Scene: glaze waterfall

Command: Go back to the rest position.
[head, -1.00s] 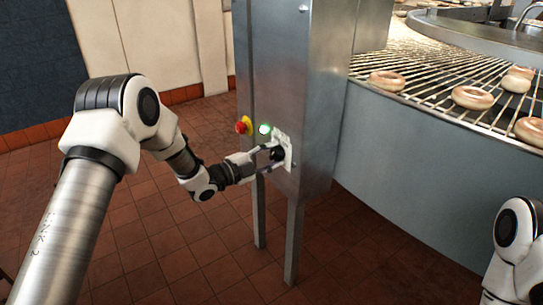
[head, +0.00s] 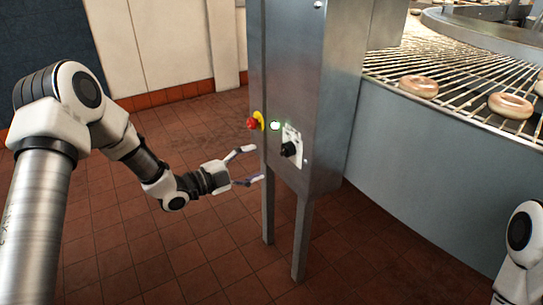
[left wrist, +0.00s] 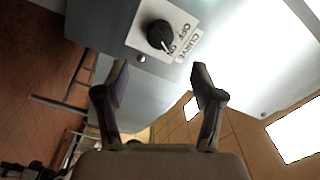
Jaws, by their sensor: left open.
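My left gripper (head: 252,165) is open and empty, just left of the steel control cabinet (head: 298,60) and apart from it. A black rotary knob (head: 289,149) sits on a white plate on the cabinet's face, to the right of the fingertips. In the left wrist view, the knob (left wrist: 160,35) shows beyond my open fingers (left wrist: 158,75), beside the words OFF, ON and CURVE. My right gripper is out of view; only part of my right arm shows at the lower right in the head view.
A wire conveyor (head: 455,75) with glazed rings (head: 510,105) runs at the right. The tiled floor (head: 130,240) at left is clear.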

